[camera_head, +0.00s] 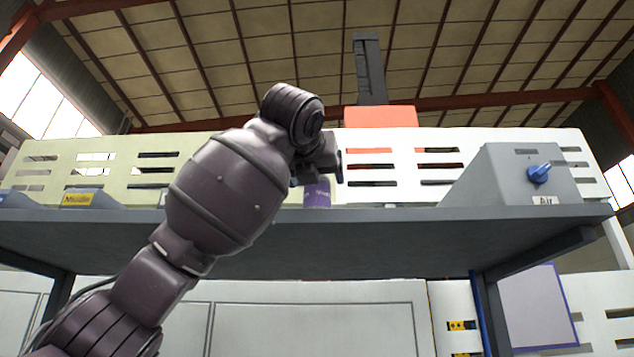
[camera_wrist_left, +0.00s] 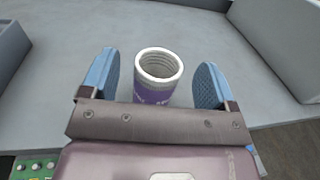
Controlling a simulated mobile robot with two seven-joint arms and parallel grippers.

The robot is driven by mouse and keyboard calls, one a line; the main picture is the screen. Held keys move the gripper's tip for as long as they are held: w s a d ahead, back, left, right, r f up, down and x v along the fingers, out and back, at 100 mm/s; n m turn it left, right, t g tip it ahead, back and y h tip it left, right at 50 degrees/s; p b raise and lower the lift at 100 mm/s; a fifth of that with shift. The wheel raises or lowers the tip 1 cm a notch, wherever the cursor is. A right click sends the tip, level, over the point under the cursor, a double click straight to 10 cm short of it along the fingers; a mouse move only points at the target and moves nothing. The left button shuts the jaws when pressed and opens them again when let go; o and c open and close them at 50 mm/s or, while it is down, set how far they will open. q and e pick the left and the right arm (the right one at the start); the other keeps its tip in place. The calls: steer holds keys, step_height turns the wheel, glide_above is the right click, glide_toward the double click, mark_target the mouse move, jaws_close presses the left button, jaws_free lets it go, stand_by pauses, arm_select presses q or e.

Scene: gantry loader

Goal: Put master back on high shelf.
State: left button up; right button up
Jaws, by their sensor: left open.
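The master is a purple cylinder with a pale, hollow, ringed top (camera_wrist_left: 158,85), standing upright on the grey high shelf (camera_wrist_left: 215,45). In the head view it (camera_head: 317,193) shows on the shelf (camera_head: 400,232), partly hidden by my left gripper. My left gripper (camera_wrist_left: 155,85) is open, with one blue-padded finger on each side of the master and a visible gap to both. In the head view the left gripper (camera_head: 318,172) is at the shelf's front edge, and its fingers are mostly hidden. My right gripper is not in view.
A grey box with a blue knob (camera_head: 540,173) labelled Air stands at the shelf's right end. A grey bin with a yellow Middle label (camera_head: 77,200) stands at the left. Slotted panels (camera_head: 400,150) rise behind. The shelf between master and Air box looks clear.

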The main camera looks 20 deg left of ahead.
arm_select(q)
steer(key=s+d+b, duration=0.1)
steer(key=s, duration=0.7)
steer(key=shift+s+b, duration=0.35)
steer(key=shift+b, duration=0.05)
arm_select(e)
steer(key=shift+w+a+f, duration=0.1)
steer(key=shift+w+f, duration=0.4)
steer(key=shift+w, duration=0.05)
